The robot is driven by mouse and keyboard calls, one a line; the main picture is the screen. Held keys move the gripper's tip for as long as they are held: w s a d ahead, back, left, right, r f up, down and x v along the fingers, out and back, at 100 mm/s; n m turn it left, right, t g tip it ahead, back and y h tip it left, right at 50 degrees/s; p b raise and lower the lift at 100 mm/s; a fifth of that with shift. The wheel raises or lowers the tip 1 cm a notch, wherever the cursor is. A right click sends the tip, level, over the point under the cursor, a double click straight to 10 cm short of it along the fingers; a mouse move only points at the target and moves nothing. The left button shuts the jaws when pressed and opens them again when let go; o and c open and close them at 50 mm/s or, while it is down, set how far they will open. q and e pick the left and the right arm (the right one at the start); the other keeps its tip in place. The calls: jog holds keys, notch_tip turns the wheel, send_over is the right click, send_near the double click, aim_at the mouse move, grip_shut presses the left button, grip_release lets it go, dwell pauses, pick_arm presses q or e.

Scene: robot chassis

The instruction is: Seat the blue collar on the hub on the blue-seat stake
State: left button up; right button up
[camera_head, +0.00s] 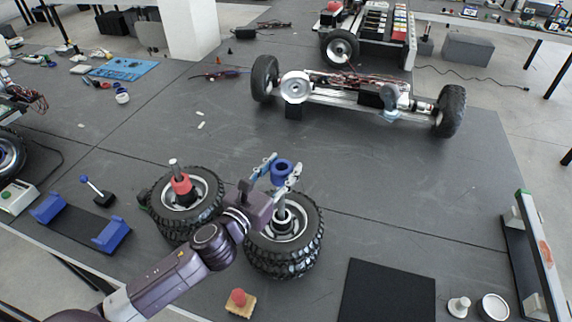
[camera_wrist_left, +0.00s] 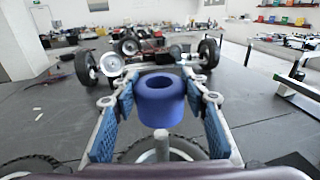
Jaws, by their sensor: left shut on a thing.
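The blue collar (camera_head: 282,167) is a short ring with a hole through it. My left gripper (camera_head: 276,173) is shut on it, with one blue-padded finger on each side, and holds it upright. In the left wrist view the collar (camera_wrist_left: 159,101) sits between the fingers, with the top of a grey stake (camera_wrist_left: 161,146) just below it. That stake (camera_head: 280,203) rises from the hub (camera_head: 290,226) of the right tyre stack (camera_head: 287,255). The collar looks above the stake; exact alignment is unclear. The arm hides part of this stack. My right gripper is not in view.
A second tyre stack (camera_head: 161,207) stands close on the left, with a red collar (camera_head: 181,185) around its stake. A red button on a yellow block (camera_head: 240,301) and a black mat (camera_head: 387,291) lie in front. A wheeled chassis (camera_head: 350,90) stands behind. The table's right middle is clear.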

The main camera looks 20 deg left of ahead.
pick_arm(q)
jog(key=shift+s+a+r, duration=0.15)
jog(key=shift+s+a, duration=0.1)
jog(key=shift+s, duration=0.1)
jog(key=shift+w+d+f, duration=0.1)
jog(key=shift+w+f, duration=0.05)
jog(key=shift+f, duration=0.2)
jog(key=b, duration=0.6)
send_over(279, 209)
jog(key=w, duration=0.1)
jog(key=f, duration=0.6)
jog(key=shift+w+d+f, duration=0.1)
jog(key=shift+d+f, duration=0.1)
jog(key=shift+f, duration=0.15)
notch_tip(279, 209, down, 6)
jog(key=b, duration=0.5)
jog(key=shift+f, duration=0.25)
jog(key=shift+f+b, duration=0.55)
jog(key=shift+f, duration=0.05)
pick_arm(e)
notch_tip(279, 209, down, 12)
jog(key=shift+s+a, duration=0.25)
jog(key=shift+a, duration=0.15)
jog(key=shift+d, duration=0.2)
pick_arm(q)
jog(key=shift+f, duration=0.15)
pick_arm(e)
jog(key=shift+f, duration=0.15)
